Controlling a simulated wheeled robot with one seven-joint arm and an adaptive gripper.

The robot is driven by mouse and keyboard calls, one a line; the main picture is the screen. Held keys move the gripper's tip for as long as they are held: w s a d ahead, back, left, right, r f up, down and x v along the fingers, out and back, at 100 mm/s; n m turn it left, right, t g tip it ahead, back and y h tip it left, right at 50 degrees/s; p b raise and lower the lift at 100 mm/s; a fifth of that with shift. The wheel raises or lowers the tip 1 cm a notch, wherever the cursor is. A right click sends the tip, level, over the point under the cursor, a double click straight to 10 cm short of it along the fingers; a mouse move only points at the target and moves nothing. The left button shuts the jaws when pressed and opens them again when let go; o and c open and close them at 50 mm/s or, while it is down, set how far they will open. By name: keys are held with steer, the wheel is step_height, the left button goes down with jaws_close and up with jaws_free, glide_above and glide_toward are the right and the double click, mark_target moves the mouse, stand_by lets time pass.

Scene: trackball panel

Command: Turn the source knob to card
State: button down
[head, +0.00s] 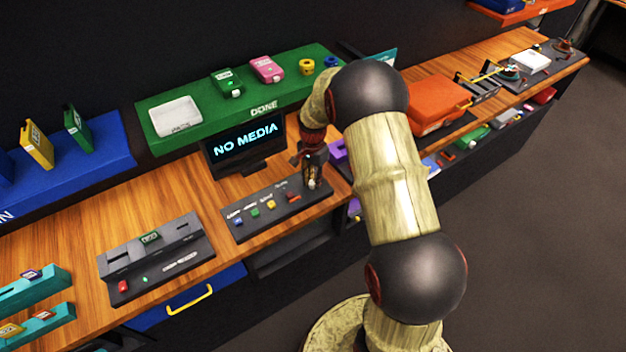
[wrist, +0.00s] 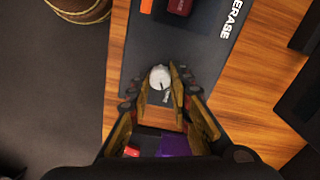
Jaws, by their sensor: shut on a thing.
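The source knob (wrist: 160,77) is a small white round knob with a dark pointer line, on the dark control panel (wrist: 146,48). In the wrist view the line runs toward the gripper side, near small white lettering that is partly hidden. My gripper (wrist: 160,82) is shut on the knob, one finger on each side. In the head view my gripper (head: 313,178) is at the right end of the panel (head: 240,234) and hides the knob. The screen (head: 246,145) behind the panel reads "NO MEDIA". I cannot read the knob's position marks.
Several coloured buttons (head: 255,213) line the panel left of my gripper. A grey slotted device (head: 155,262) stands further left. A green "DONE" shelf (head: 205,121) is behind the screen. An orange case (head: 436,104) and a purple object (head: 338,149) are to the right.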

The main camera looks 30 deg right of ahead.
steer(key=n, duration=1.1)
steer(key=shift+w+p, duration=0.1)
steer(key=shift+p, duration=0.25)
steer(key=shift+n, duration=0.4)
steer(key=c, duration=1.6)
jaws_free()
